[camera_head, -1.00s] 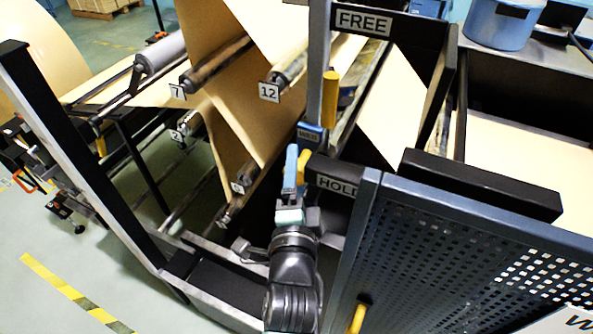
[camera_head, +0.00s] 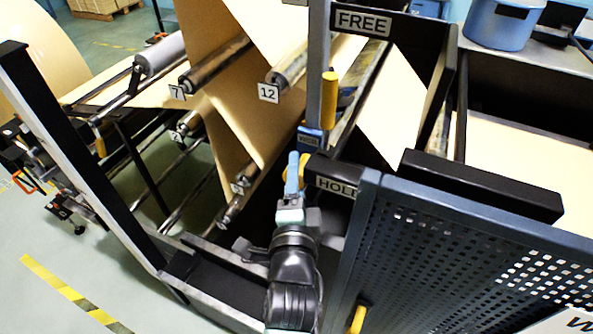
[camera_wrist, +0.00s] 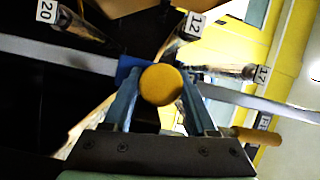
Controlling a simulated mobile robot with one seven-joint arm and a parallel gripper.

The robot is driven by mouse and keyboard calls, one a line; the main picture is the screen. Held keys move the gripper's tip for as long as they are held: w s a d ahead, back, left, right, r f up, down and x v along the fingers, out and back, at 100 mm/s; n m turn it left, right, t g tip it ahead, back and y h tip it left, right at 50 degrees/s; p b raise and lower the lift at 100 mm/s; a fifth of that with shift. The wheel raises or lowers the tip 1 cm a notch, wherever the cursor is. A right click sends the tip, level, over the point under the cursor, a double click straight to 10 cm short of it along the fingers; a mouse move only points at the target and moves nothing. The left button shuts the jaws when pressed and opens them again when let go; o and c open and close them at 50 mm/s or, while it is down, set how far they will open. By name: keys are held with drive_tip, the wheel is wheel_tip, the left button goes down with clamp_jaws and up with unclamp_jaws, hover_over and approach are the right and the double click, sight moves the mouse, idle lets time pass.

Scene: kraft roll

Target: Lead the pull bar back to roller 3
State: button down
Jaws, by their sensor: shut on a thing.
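My gripper (camera_head: 292,172) is shut on a yellow round knob (camera_wrist: 161,85), seen end-on between the blue fingers in the wrist view. A blue block (camera_wrist: 128,68) on a grey rail (camera_wrist: 60,51) shows just behind the knob. In the head view a blue block (camera_head: 310,138) sits on the upright rail (camera_head: 319,60), just above my fingers. I cannot tell where the pull bar itself runs. Rollers 7 (camera_head: 215,65) and 12 (camera_head: 290,62) carry brown paper. Roller 3's number is not readable; labels on the lower rollers (camera_head: 230,208) are too small.
The HOLD plate (camera_head: 336,186) is right of my gripper, the FREE plate (camera_head: 362,21) above. A yellow handle (camera_head: 329,98) stands on the rail. A perforated blue guard (camera_head: 450,255) fills the lower right.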

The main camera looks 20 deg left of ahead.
drive_tip(key=shift+a+r+p, duration=0.2)
drive_tip(key=shift+r+p, duration=0.35)
drive_tip(key=shift+r, duration=0.05)
drive_tip(key=shift+a+r+p, duration=0.15)
drive_tip(key=shift+r+p, duration=0.35)
drive_tip(key=shift+r, duration=0.1)
drive_tip(key=shift+a+r+p, duration=0.2)
drive_tip(key=shift+a+p, duration=0.1)
drive_tip(key=shift+p, duration=0.5)
drive_tip(key=a+b, duration=1.2)
drive_tip(key=a, duration=0.3)
drive_tip(key=shift+w+a+y+b, duration=0.2)
drive_tip(key=shift+a+y+b, duration=0.1)
drive_tip(key=a+r+p, duration=0.1)
drive_tip(key=a+r, duration=0.3)
drive_tip(key=r, duration=0.3)
drive_tip(key=shift+a, duration=0.35)
